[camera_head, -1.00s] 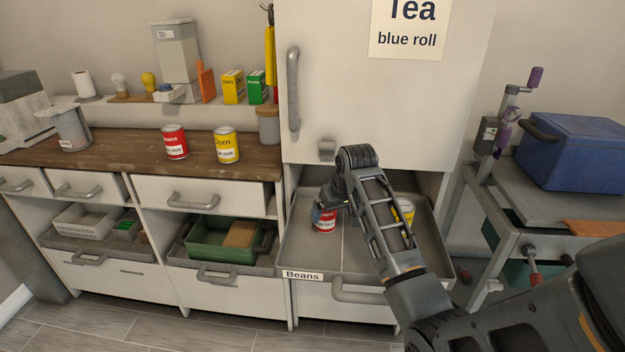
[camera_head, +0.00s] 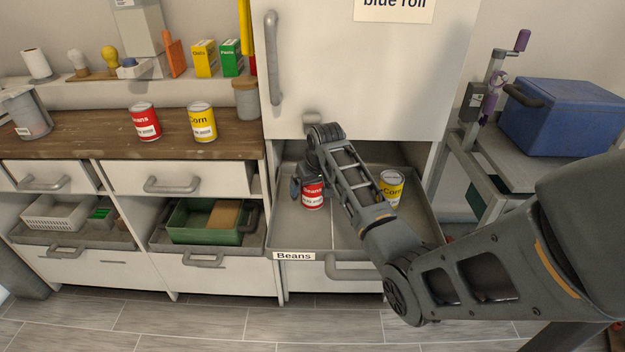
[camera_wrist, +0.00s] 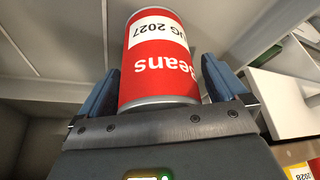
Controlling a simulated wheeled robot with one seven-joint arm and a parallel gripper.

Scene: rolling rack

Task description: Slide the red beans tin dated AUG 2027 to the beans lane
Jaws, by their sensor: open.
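The red beans tin (camera_head: 313,197) stands upright in the left lane of the pulled-out tray (camera_head: 345,240), behind the "Beans" label (camera_head: 293,256). In the wrist view the tin (camera_wrist: 158,65) appears upside down, its white label reading "UG 2027". My gripper (camera_wrist: 162,82) is open, with one blue-grey finger on each side of the tin; whether they touch it cannot be told. In the head view my gripper (camera_head: 300,186) is at the tin's left and back, partly hidden by my wrist.
A yellow corn tin (camera_head: 391,187) stands in the tray's right lane, past a thin divider. Another beans tin (camera_head: 145,121) and a corn tin (camera_head: 202,122) stand on the wooden counter (camera_head: 90,140). The cabinet door (camera_head: 350,80) hangs above the tray.

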